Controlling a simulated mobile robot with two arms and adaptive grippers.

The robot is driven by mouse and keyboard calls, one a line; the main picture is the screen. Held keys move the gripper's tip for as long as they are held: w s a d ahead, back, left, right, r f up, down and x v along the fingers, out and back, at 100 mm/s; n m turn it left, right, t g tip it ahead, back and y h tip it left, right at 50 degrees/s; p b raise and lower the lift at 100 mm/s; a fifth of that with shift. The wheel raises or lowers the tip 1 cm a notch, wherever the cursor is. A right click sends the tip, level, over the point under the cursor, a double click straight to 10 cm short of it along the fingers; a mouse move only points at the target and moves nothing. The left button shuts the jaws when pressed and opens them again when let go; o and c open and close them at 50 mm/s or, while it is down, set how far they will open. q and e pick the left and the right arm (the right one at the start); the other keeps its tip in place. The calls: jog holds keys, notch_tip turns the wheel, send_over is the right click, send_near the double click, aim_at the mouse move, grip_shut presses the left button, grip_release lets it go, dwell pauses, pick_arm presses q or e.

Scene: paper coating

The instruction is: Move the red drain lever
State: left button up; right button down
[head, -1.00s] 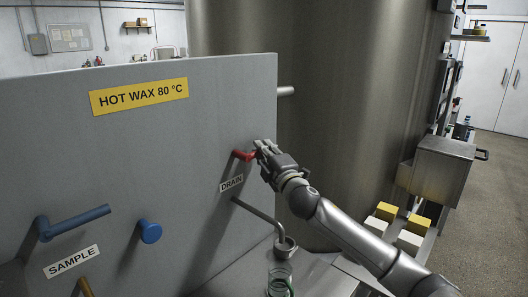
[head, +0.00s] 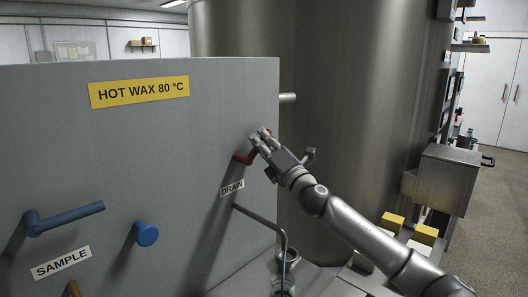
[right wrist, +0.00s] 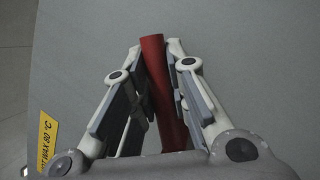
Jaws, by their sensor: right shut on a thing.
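The red drain lever (head: 243,158) sticks out of the grey panel (head: 200,110), just above the white DRAIN label (head: 232,188). My right gripper (head: 262,143) is at the lever, its fingers covering much of it in the head view. In the right wrist view the red lever (right wrist: 157,70) runs lengthwise between the two fingers of my right gripper (right wrist: 158,55), which are shut on it. My left gripper does not show in either view.
A blue lever (head: 68,217) and a blue knob (head: 146,234) are on the panel's left, near the SAMPLE label (head: 61,263). A bent drain pipe (head: 262,219) runs below the lever. A large metal tank (head: 340,120) stands behind. Yellow blocks (head: 392,221) lie at right.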

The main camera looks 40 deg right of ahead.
jog(key=shift+a+r+n+y+b, duration=0.1)
jog(key=shift+a+n+y+b, duration=0.2)
jog(key=shift+n+y, duration=0.45)
jog(key=shift+n, duration=0.25)
jog(key=c, duration=1.4)
grip_release()
jog(key=shift+r, duration=0.1)
jog(key=shift+v, duration=6.05)
jog(key=shift+w+f, duration=0.1)
jog(key=shift+f, duration=0.1)
